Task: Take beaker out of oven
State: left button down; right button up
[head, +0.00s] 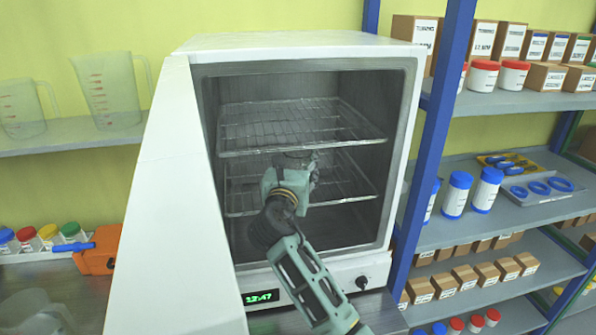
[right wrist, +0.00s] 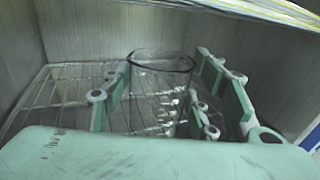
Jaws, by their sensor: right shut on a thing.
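The oven (head: 300,50) is white with its door (head: 172,210) swung open to the left. Inside are two wire racks, an upper rack (head: 300,125) and a lower rack (head: 345,185). My right gripper (head: 298,160) is inside the chamber, between the two racks. In the right wrist view my right gripper (right wrist: 165,100) has its fingers on both sides of a clear glass beaker (right wrist: 160,66) and is shut on it. The beaker looks upright, with its round rim showing. The beaker is hard to make out in the head view, behind the gripper. My left gripper is not in view.
The upper rack's edge is close above the gripper. A blue shelf post (head: 440,140) stands right of the oven, with shelves of boxes and jars. Plastic jugs (head: 105,90) stand on a left shelf. An orange tool (head: 98,250) lies left of the door.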

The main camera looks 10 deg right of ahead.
jog(key=shift+c, duration=0.8)
jog(key=shift+r, duration=0.1)
